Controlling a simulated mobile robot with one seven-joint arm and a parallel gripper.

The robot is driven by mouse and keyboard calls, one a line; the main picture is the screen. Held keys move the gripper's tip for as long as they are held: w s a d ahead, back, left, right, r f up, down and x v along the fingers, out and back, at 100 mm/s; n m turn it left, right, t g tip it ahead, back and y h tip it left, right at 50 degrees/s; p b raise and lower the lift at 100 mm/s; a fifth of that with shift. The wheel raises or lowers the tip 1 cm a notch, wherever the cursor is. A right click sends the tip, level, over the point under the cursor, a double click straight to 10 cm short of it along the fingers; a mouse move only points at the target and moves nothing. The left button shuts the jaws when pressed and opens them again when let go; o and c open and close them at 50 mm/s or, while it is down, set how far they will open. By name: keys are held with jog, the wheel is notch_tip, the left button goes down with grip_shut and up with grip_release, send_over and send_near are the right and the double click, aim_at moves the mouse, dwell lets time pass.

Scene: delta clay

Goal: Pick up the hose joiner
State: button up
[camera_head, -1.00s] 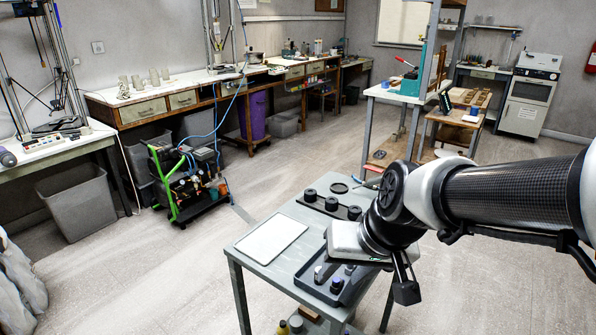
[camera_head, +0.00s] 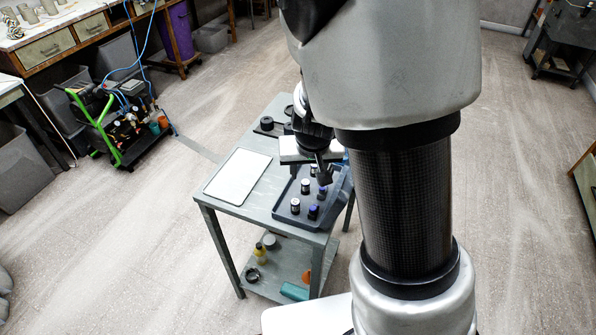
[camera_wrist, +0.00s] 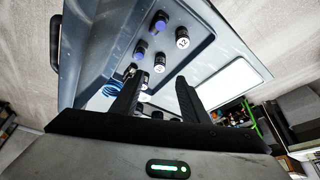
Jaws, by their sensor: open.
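A dark tray (camera_head: 284,209) on a small grey table (camera_head: 232,215) holds several small upright cylinders. Others have blue-purple tops, such as one in the head view (camera_head: 313,211) and one in the wrist view (camera_wrist: 140,48). I cannot tell which piece is the hose joiner. My gripper (camera_wrist: 158,84) is open over the tray, its fingers pointing toward the cylinders, with nothing seen held. In the head view my arm hides part of the tray.
A white flat panel (camera_head: 238,176) lies on the table left of the tray. Black round parts (camera_head: 267,124) stand toward the back. The lower shelf (camera_head: 268,278) holds bottles and loose items. A green-framed cart (camera_head: 115,130) stands left; the floor between is clear.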

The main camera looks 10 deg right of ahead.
jog(key=b+x, duration=0.4)
jog(key=x, duration=0.5)
jog(key=shift+w+f+b, duration=0.2)
jog(key=shift+f+b, duration=0.15)
jog(key=shift+b, duration=0.05)
grip_shut()
notch_tip(320, 180, up, 10)
jog(key=p, duration=0.5)
jog(key=shift+a+f, duration=0.1)
jog(key=shift+f, duration=0.05)
notch_tip(320, 180, up, 7)
jog(key=n, duration=0.1)
send_over(306, 183)
jog(key=s, duration=0.3)
jog(key=shift+s+y+p, duration=0.3)
jog(key=shift+s+p, duration=0.05)
jog(key=shift+s, duration=0.15)
